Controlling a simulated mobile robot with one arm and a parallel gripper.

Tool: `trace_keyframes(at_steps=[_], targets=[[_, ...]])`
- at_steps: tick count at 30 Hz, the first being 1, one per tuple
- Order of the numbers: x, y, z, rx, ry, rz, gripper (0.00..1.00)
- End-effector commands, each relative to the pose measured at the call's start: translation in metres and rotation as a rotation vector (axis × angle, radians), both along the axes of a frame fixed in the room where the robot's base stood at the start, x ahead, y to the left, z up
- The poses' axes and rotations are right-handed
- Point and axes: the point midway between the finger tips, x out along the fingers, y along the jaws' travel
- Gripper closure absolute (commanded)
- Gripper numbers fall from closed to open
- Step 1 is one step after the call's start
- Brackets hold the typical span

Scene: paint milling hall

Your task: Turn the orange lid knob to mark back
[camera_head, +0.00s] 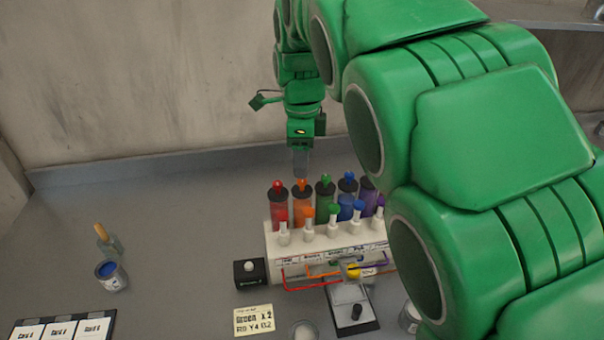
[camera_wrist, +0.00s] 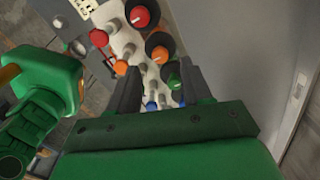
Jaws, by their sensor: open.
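The orange lid knob (camera_head: 302,184) sits on the dark lid of the orange canister (camera_head: 303,208), second from the left in the back row. In the wrist view the orange knob (camera_wrist: 160,54) stands on its round black lid, with a small pale mark that is too small to read. My gripper (camera_head: 301,172) points down just above or behind this knob; the exact gap cannot be told. In the wrist view my gripper (camera_wrist: 160,82) has its two dark fingers apart, with nothing held. The red lid knob (camera_wrist: 140,17) and green lid knob (camera_wrist: 174,82) flank the orange one.
Blue (camera_head: 347,183) and purple canisters continue the row on a white stand (camera_head: 300,243), with small coloured valves in front. A black box (camera_head: 250,272), a yellow note (camera_head: 253,320) and a blue paint can (camera_head: 112,275) are nearby.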

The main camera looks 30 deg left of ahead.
Motion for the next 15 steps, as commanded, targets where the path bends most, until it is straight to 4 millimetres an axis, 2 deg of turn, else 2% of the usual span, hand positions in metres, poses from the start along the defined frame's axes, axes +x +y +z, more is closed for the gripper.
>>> trace_keyframes(at_steps=[9,15], targets=[[-0.001,0.0,-0.04,-0.001,0.003,0.0,0.51],[0.0,0.0,-0.046,0.0,0.001,0.001,0.51]])
